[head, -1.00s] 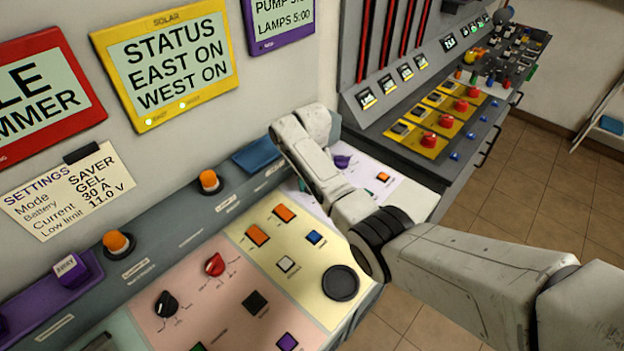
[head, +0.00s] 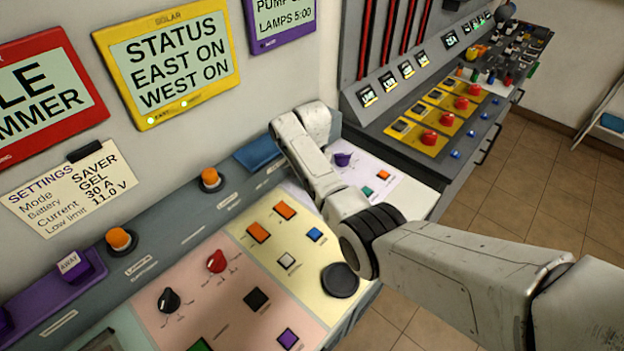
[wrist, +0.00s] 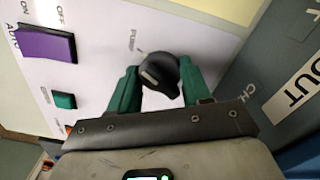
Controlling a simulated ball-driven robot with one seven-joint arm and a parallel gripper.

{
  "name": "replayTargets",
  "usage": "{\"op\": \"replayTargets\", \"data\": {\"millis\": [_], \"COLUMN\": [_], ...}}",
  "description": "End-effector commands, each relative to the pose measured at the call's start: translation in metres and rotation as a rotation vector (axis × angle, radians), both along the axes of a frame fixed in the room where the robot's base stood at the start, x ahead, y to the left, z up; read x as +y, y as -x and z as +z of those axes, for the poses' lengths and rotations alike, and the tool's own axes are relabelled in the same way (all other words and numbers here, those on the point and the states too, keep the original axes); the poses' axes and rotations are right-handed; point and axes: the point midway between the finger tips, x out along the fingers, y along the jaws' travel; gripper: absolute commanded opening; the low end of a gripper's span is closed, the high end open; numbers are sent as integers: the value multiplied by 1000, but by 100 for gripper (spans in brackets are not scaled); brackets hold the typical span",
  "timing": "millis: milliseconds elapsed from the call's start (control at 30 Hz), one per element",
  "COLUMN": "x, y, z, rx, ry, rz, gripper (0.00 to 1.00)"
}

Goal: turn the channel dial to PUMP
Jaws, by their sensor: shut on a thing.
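The channel dial (wrist: 160,74) is a round black knob on a white panel in the wrist view. A pale mark shows on its lower left side. The printed word PUMP (wrist: 133,40) stands just above and left of it. My gripper (wrist: 158,72) has its two green fingers on either side of the knob and is shut on it. In the head view my own arm hides the dial and the gripper; only the right part of the white panel (head: 405,198) shows.
A purple switch (wrist: 47,44) marked AUTO, ON and OFF and a green button (wrist: 65,100) lie left of the dial. A grey edge strip (wrist: 240,85) runs on the right. In the head view, a pink and yellow panel with knobs and buttons lies left of my arm.

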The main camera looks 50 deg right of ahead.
Motion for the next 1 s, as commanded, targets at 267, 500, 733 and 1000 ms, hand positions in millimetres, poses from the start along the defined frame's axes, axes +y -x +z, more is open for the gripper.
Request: {"op": "replayTargets", "data": {"millis": [267, 500, 733, 1000], "x": [-1, 0, 0, -1], "y": [-1, -1, 0, -1], "z": [2, 1, 1, 26], "rx": [-5, -3, -1, -7], "ry": [2, 1, 0, 2], "rz": [-2, -1, 0, -1], "gripper": [50, 73, 74, 74]}}
